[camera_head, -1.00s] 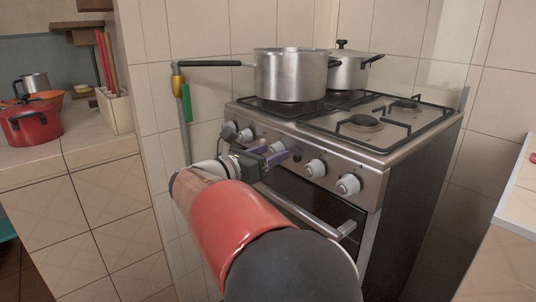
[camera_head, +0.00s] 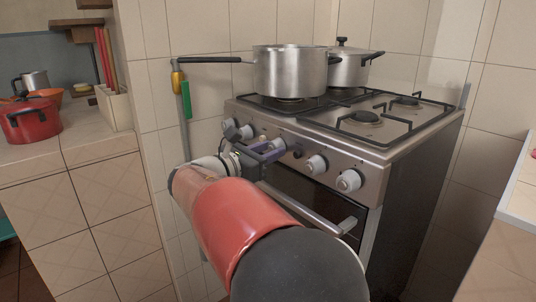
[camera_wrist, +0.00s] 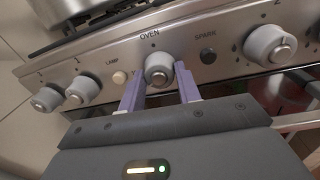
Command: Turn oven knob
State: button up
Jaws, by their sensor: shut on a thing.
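The oven knob (camera_wrist: 159,66) is a grey round knob under the word OVEN on the stove's metal front panel. In the wrist view the two purple fingers of my gripper (camera_wrist: 160,76) stand at its left and right sides, shut on it. In the head view my gripper (camera_head: 268,152) is at the middle of the panel, and its fingers mostly hide the oven knob there. The stove (camera_head: 375,165) stands against the tiled wall.
A spark button (camera_wrist: 208,56) sits nearby. The oven door handle (camera_head: 310,212) runs below. A long-handled pot (camera_head: 290,75) stands on the hob.

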jog(key=m+b, duration=0.8)
jog(key=m, duration=0.4)
jog(key=m+g+h+b, duration=0.1)
jog(key=m+b, duration=0.8)
jog(key=m, duration=0.3)
jog(key=shift+w+a+f+m, duration=0.1)
jog(key=shift+f+m, duration=0.05)
jog(key=shift+m, duration=0.25)
jog(key=o, duration=1)
jog(key=v, duration=0.7)
jog(key=shift+a, duration=0.35)
